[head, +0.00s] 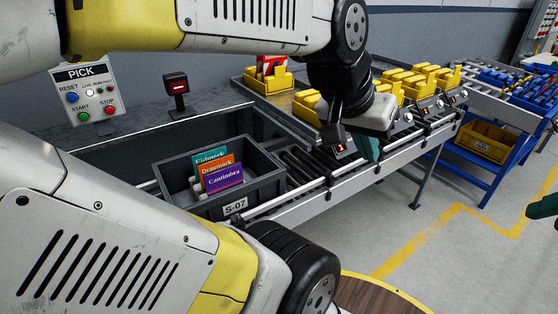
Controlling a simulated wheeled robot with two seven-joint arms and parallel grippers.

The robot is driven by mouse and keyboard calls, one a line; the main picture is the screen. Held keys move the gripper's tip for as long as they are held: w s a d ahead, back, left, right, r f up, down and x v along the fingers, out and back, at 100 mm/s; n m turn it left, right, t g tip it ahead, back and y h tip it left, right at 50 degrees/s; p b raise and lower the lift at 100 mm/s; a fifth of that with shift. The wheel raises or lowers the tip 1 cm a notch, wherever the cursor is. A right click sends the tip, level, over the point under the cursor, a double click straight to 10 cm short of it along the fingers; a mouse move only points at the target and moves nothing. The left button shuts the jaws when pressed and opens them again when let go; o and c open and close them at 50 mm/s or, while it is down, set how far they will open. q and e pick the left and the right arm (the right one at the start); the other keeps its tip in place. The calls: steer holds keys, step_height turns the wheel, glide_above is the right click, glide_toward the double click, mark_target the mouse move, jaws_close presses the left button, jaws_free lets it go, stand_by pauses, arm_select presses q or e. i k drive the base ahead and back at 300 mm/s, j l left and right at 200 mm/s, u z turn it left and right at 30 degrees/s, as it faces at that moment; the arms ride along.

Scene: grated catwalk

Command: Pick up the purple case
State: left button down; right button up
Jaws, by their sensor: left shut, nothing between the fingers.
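The purple case (224,178), lettered "Cantimbro", stands in a grey bin (235,207) labelled S-07. It is in front of an orange case (217,165) and a teal case (210,156), which it partly covers. My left gripper (368,148) is over the roller conveyor, to the right of the bin and apart from the case. Its teal fingers are shut and empty. At the right edge, only a teal tip of my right gripper (543,207) shows, so its opening cannot be judged.
A PICK button panel (86,90) and a small red display (177,88) stand behind the bin. Yellow bins (268,83) line the conveyor's (330,165) far side. A blue rack (483,160) stands at right. My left arm crosses the view above and in front.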

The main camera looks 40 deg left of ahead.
mark_target(219, 180)
steer(key=u, duration=1.95)
steer(key=i+l, duration=0.45)
steer(key=i, duration=0.3)
